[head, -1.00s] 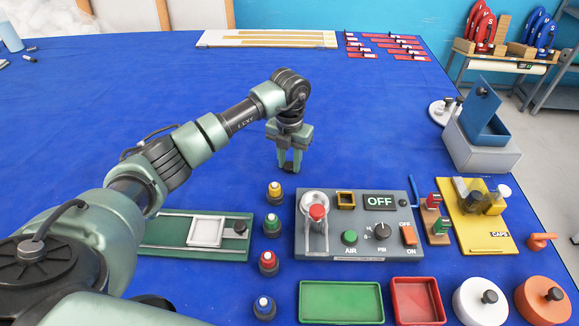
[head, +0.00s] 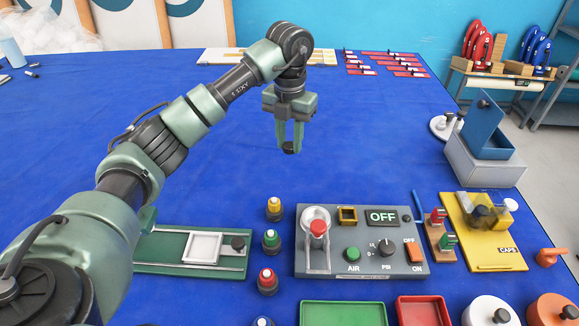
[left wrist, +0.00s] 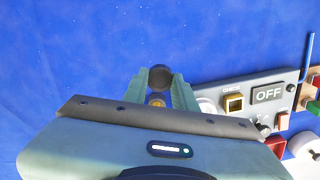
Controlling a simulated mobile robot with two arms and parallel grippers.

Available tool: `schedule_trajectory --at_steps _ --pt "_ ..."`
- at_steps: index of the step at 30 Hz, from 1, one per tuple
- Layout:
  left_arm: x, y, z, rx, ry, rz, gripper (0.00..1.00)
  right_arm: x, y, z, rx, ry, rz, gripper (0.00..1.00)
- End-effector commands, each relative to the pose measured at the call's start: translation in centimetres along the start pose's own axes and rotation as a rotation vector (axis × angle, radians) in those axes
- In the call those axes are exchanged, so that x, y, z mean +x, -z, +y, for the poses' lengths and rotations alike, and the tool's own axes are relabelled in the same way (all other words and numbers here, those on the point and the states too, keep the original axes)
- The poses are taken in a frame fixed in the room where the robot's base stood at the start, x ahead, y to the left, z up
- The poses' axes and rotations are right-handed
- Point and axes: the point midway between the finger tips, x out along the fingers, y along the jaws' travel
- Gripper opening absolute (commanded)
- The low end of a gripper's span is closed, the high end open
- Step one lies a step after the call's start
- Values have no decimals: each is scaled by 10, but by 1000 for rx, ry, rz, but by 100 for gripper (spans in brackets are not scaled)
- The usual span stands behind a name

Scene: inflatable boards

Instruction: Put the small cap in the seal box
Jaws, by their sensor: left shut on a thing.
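My left gripper (head: 289,146) is shut on a small dark round piece (head: 290,149), which looks like the small cap, and holds it above the bare blue table. In the left wrist view the dark round top of this piece (left wrist: 160,77) shows between the fingers, with a small brass-coloured part near it. A blue box (head: 489,145) with its lid standing open sits on a grey block at the right; it may be the seal box, but I can read no label. The gripper is well to the left of it. My right gripper is not in view.
A grey panel (head: 312,266) with an OFF display and knobs stands in front of the gripper. To its right is a yellow CAPS board (head: 500,258) with a clear cover. The table between gripper and blue box is clear.

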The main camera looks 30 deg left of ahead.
Motion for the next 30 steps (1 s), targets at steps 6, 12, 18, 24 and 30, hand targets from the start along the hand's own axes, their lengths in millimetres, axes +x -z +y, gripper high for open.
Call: schedule_trajectory --at_steps 6,12,18,24,30 --pt "-54 -1 1 -3 -2 -4 0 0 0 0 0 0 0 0" --pt "-75 0 0 -1 0 0 0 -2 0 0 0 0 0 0" --pt "-77 1 -1 22 -1 1 0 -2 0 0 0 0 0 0" --pt "-60 15 -11 336 -15 0 0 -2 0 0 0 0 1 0" --pt "-31 47 -31 953 -33 3 0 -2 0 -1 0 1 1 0"
